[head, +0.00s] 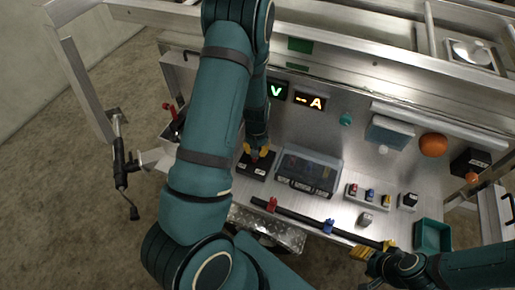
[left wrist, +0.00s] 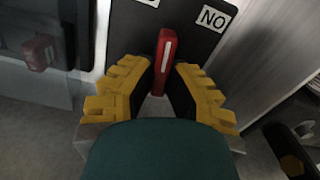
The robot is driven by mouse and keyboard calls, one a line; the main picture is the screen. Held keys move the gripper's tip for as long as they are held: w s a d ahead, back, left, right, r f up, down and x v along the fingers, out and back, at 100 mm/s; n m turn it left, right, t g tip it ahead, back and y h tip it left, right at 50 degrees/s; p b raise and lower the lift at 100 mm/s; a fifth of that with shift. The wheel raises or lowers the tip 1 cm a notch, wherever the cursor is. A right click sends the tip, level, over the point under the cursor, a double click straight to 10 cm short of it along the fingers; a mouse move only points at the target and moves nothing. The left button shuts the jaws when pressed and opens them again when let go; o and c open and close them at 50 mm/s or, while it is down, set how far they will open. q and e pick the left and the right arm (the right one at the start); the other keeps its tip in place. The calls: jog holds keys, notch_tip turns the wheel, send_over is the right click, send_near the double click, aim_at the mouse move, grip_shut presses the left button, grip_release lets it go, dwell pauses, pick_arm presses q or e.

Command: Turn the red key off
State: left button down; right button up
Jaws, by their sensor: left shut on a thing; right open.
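The red key (left wrist: 163,62) stands upright on a black panel (left wrist: 190,22) in the left wrist view. A label reading NO is on its right; another label on its left is cut off at the top edge. My left gripper (left wrist: 160,82) has its yellow fingers on both sides of the key and is shut on it. In the head view my left gripper (head: 259,151) is over the black box (head: 254,165), and the key is hidden there. My right gripper (head: 375,250) is open beside the right end of the black bar, at the lower right.
A clear-lidded box (head: 308,171) stands right of the black box. A black bar (head: 310,222) with red and blue clamps lies along the front edge. Green V (head: 278,90) and amber A (head: 309,101) displays are behind. A teal bin (head: 432,236) and an orange ball (head: 433,145) are at right.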

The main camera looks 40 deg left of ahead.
pick_arm(q)
jog(key=n, duration=0.3)
jog(key=shift+s+a+p, duration=0.1)
jog(key=shift+s+p, duration=0.1)
jog(key=shift+p, duration=0.15)
jog(key=shift+s+a+n+p, duration=0.15)
jog(key=shift+n+p, duration=0.35)
jog(key=shift+n, duration=1.5)
jog(key=c, duration=1)
grip_release()
notch_tip(320, 180, up, 12)
